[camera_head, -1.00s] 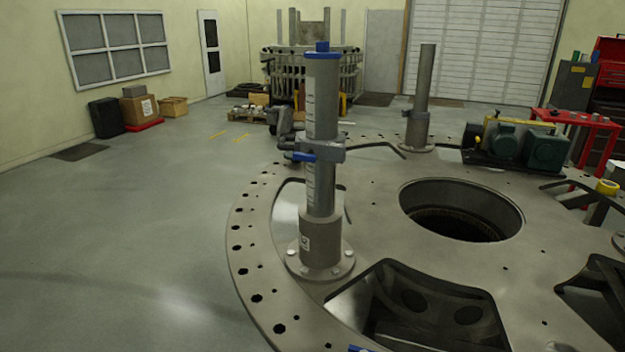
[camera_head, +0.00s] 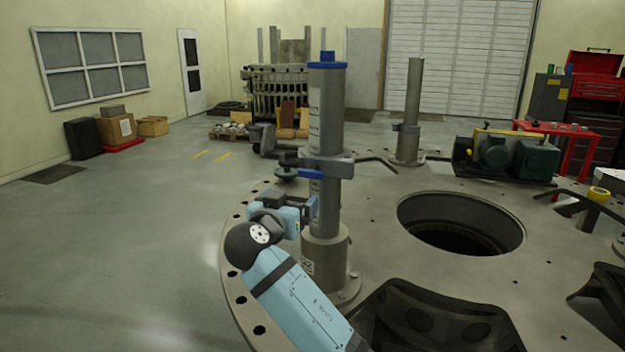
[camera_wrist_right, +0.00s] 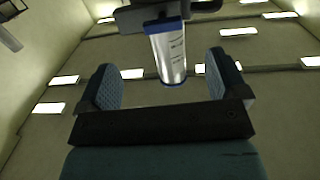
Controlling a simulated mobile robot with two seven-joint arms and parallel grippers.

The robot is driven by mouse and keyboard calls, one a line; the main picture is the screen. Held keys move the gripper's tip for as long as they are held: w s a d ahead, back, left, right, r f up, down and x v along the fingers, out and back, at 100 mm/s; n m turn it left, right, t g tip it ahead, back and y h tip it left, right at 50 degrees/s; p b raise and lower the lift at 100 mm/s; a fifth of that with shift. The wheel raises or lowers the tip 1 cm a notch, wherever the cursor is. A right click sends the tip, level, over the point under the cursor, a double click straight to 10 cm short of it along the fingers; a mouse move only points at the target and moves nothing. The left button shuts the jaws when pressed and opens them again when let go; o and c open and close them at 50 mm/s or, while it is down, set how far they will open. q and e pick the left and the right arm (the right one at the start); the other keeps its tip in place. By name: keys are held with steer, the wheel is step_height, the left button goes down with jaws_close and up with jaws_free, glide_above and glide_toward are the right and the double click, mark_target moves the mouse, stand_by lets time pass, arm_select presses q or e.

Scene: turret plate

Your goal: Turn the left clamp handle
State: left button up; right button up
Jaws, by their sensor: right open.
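The left clamp is a grey collar (camera_head: 326,165) around the near grey post (camera_head: 330,110), which has a blue cap. My right gripper (camera_head: 308,207) is below the handle, left of the post. It is open in the right wrist view (camera_wrist_right: 164,82), with nothing between its fingertips. That view looks up along the post (camera_wrist_right: 170,58), with part of the dark clamp (camera_wrist_right: 150,14) at the top edge. My left gripper is not in view.
The posts stand on a large round plate (camera_head: 375,205) with a central hole (camera_head: 460,224). A second post (camera_head: 411,110) stands further back. Green motors (camera_head: 510,155) sit at right rear. The floor to the left (camera_head: 110,250) is clear.

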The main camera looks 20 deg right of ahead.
mark_target(310, 177)
steer(key=p+x, duration=0.1)
steer(key=x, duration=0.3)
steer(key=p+x, duration=0.1)
steer(key=x, duration=0.3)
steer(key=r+p+x, duration=0.1)
steer(key=x, duration=0.3)
steer(key=shift+w, duration=0.3)
steer(key=shift+w+d, duration=0.4)
steer(key=shift+w, duration=0.1)
steer(key=shift+w+d, duration=0.1)
steer(key=shift+c, duration=0.4)
steer(key=c, duration=0.9)
steer(key=shift+o, duration=0.2)
